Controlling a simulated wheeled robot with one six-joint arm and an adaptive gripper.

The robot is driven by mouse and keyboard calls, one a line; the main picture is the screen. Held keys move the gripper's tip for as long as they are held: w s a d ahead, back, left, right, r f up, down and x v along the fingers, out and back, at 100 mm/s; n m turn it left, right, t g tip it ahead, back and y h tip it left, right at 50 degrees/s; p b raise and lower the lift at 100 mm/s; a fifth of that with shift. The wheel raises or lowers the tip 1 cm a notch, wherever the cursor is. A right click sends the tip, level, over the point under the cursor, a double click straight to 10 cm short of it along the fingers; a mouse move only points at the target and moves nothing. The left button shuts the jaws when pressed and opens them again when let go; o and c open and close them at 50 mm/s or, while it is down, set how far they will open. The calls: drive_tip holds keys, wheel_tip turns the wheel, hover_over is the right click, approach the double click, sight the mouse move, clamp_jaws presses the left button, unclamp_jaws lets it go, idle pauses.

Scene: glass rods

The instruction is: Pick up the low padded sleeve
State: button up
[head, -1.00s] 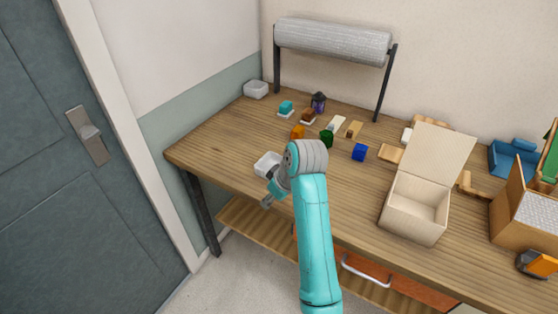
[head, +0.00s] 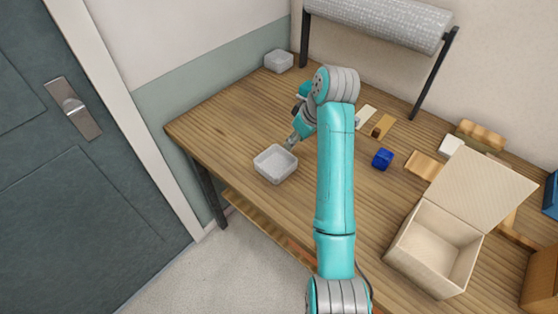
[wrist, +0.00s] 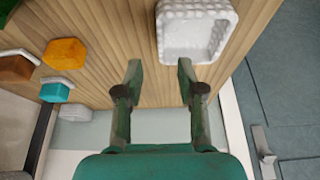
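A low white open-topped square piece with a bumpy, padded-looking rim (head: 275,163) lies on the table near its front left edge; I take it to be the low padded sleeve. It also shows in the wrist view (wrist: 196,32), top centre, just beyond my fingertips and slightly right of centre. My gripper (head: 291,142) is beside its far side in the head view, apparently above the table. In the wrist view my gripper (wrist: 159,72) is open, with nothing between its fingers. Whether the fingers touch the sleeve cannot be told.
A similar pale container (head: 278,62) stands at the back left corner. An orange block (wrist: 64,53) and a teal piece (wrist: 55,92) lie left in the wrist view. A blue block (head: 382,158) and an open pale box (head: 437,247) are to the right. The table's left part is clear.

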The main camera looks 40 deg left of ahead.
sight(286, 151)
drive_tip(key=shift+x, duration=4.2)
clamp_jaws()
